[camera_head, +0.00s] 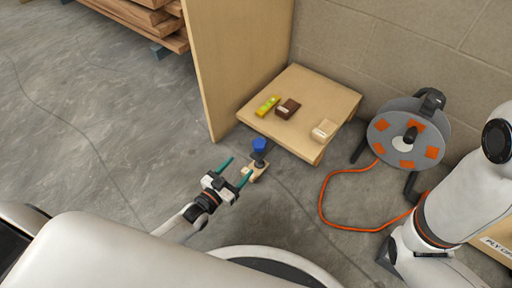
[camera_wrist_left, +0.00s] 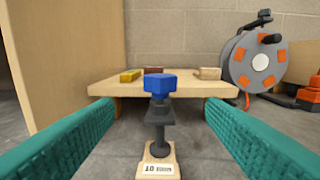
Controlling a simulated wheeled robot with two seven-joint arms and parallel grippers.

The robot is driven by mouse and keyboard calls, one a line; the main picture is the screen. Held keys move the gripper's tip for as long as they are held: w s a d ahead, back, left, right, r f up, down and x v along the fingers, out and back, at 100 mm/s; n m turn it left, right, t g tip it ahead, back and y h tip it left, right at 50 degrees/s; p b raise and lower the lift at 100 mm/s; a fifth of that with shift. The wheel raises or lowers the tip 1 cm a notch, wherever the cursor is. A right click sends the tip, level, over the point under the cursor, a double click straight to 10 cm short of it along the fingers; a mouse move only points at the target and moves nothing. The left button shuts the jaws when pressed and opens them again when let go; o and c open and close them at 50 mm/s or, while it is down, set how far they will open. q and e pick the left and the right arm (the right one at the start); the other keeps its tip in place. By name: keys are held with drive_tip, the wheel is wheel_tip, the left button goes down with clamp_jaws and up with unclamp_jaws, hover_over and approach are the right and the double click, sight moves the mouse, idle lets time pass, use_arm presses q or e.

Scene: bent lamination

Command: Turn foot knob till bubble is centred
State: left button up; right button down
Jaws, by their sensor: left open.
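The blue foot knob (camera_head: 260,145) sits on a dark threaded post at the near edge of a low wooden platform. In the left wrist view the knob (camera_wrist_left: 159,83) stands upright above a wooden block labelled "10 mm" (camera_wrist_left: 158,164). A yellow-green level (camera_head: 267,106) lies on the platform; its bubble is too small to read. My left gripper (camera_head: 236,168) is open, its teal fingers short of the knob. In the left wrist view the fingers lie wide apart on either side of the knob, not touching it. My right gripper is not in view.
A dark brown block (camera_head: 288,109) and a pale block (camera_head: 324,130) rest on the platform (camera_head: 311,93). A tall plywood panel (camera_head: 235,60) stands at its left. A cable reel (camera_head: 409,133) with an orange cord is at the right.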

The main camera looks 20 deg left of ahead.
sight(254, 150)
use_arm(q)
drive_tip(key=b+x, duration=0.5)
drive_tip(key=x, duration=0.5)
drive_tip(key=shift+w+d+f+b, duration=0.1)
drive_tip(key=shift+w+f+b, duration=0.05)
drive_tip(key=shift+w+b, duration=0.25)
drive_tip(key=shift+w+d, duration=0.15)
drive_tip(key=shift+w, duration=0.3)
drive_tip(key=shift+r, duration=0.2)
drive_tip(key=c, duration=1)
drive_tip(key=shift+h, duration=0.3)
